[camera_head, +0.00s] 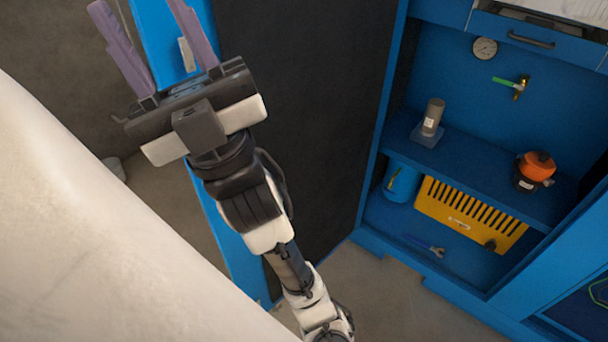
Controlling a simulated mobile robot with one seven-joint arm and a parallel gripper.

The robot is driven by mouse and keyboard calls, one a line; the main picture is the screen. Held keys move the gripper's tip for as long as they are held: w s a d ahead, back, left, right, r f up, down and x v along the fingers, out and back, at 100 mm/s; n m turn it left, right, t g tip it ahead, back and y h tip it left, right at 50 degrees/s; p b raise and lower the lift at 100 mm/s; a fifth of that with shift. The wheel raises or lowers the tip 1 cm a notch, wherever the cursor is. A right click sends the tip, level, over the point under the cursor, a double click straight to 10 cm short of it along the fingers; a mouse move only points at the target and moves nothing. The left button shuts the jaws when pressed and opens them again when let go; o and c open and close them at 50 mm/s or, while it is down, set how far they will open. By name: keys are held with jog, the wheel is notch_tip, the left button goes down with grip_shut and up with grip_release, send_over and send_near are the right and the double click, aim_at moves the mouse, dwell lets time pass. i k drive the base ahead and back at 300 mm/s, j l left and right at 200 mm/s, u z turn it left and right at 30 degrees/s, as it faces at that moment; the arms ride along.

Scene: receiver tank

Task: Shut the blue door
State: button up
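The blue door (237,262) stands wide open at the left side of a blue cabinet. Its black inner panel (310,110) faces the camera, and its blue outer edge shows behind my arm. A small pale handle or latch part (187,55) is on the blue edge, between my fingers in the picture. The fingertips are partly cut off by the top of the picture.
The blue cabinet's shelf (463,165) holds a grey cylinder (432,117) and an orange-black device (534,170). Below are a yellow slotted panel (470,213) and a blue container (401,181). A large pale surface (90,240) fills the lower left. Grey floor (400,300) is clear before the cabinet.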

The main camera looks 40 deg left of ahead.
aim_at(322, 71)
jog(key=k+j+z, duration=0.15)
jog(key=j, duration=0.3)
jog(key=k+j+z, duration=0.2)
jog(key=k+j, duration=0.15)
jog(key=k+j+z, duration=0.1)
jog(key=j, duration=0.25)
jog(key=j+z, duration=0.1)
jog(key=j, duration=0.25)
jog(key=k+j, duration=0.15)
jog(key=j, duration=0.15)
jog(key=j+z, duration=0.15)
jog(key=j, duration=0.4)
jog(key=k+j+z, duration=0.15)
jog(key=j, duration=0.4)
jog(key=i+j+z, duration=0.15)
jog(key=j, duration=0.9)
jog(key=k+j+z, duration=0.1)
jog(key=j, duration=0.3)
jog(key=k+j+z, duration=0.1)
jog(key=j, duration=0.3)
jog(key=k+j+z, duration=0.1)
jog(key=k+j, duration=0.15)
jog(key=j, duration=0.15)
